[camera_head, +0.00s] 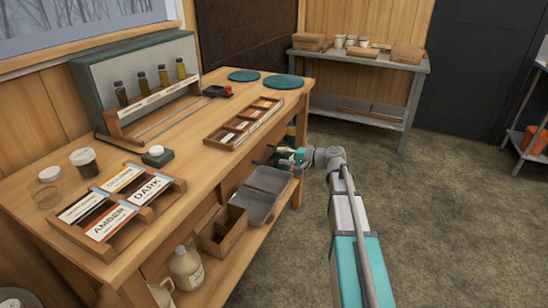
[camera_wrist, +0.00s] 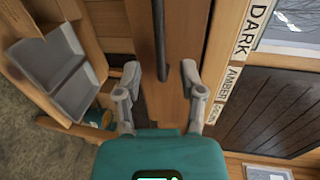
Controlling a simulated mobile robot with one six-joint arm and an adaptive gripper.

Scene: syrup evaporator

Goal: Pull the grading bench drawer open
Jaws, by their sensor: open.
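The grading bench (camera_head: 190,160) is a wooden table at left in the head view. My gripper (camera_head: 288,157) is at its front edge near the far right corner, below the top. In the wrist view, my gripper (camera_wrist: 160,68) is open, with a dark bar handle (camera_wrist: 161,40) between its two fingers. The fingers stand apart from the bar on both sides; how deep they reach around it is unclear. The handle runs along a wooden front (camera_wrist: 185,40), seemingly the drawer's. The drawer front is not clearly visible in the head view. No open gap shows.
Grey bins (camera_head: 262,192) and jugs (camera_head: 186,268) stand on the shelf below. A compartment tray (camera_head: 212,141) and a label rack (camera_head: 68,232) lie on the bench top. Open floor (camera_head: 440,200) lies to the right; a grey side table (camera_head: 360,58) stands behind.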

